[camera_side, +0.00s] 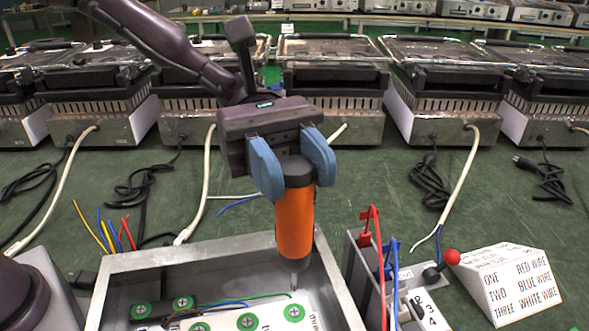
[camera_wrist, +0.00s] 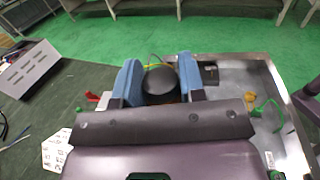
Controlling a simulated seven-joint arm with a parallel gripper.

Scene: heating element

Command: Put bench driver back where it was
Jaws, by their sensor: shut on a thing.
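The bench driver (camera_side: 295,222) is an orange cylinder with a dark top and a thin metal bit pointing down. My gripper (camera_side: 293,165) has its blue fingers shut on the driver's dark upper end and holds it upright. The bit tip is over the right part of the open metal box (camera_side: 215,257), close to a green-ringed screw spot on the white plate inside. I cannot tell whether the tip touches it. In the wrist view the driver's dark round top (camera_wrist: 160,82) sits between the blue fingers; its body is hidden below.
A switch unit (camera_side: 362,270) with red and blue leads and a red-knobbed lever (camera_side: 452,257) stands right of the box. A white sloped label block (camera_side: 515,287) is further right. Loose wires (camera_side: 110,235) lie at left. Several grills line the back; green bench between is mostly free.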

